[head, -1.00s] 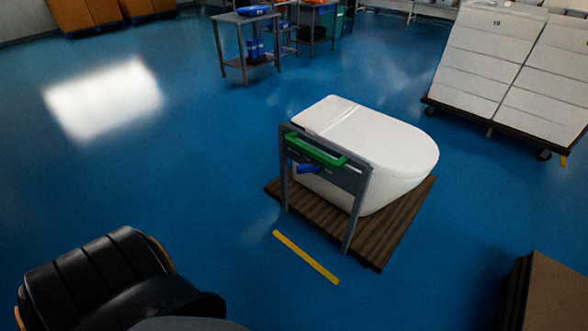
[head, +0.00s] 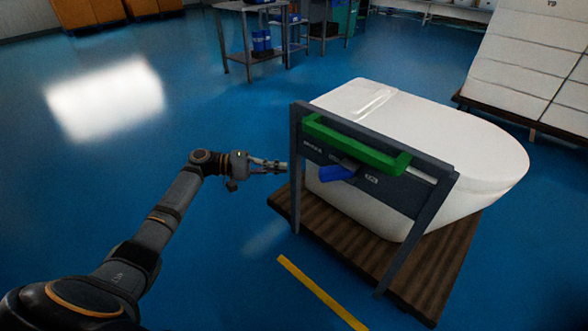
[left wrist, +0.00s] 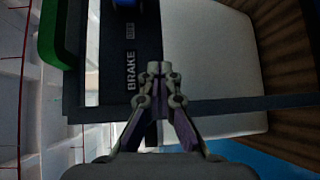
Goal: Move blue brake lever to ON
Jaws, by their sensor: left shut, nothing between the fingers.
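The blue brake lever (head: 338,172) sits on the dark panel (head: 400,190) of the cart's grey frame, below a green handle (head: 355,145). In the left wrist view the blue lever (left wrist: 124,3) is only partly visible at the top edge, near white "BRAKE" lettering and an "OFF" label. My left gripper (head: 284,166) is shut and empty, just left of the frame, apart from the lever. In the left wrist view my left gripper (left wrist: 154,72) shows its fingertips together in front of the panel. My right gripper is not in view.
A white toilet (head: 430,140) stands on the cart's wooden base (head: 345,232) behind the frame. A yellow strip (head: 320,292) lies on the blue floor. The floor left of the cart is clear. Stacked white boxes (head: 520,75) stand back right.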

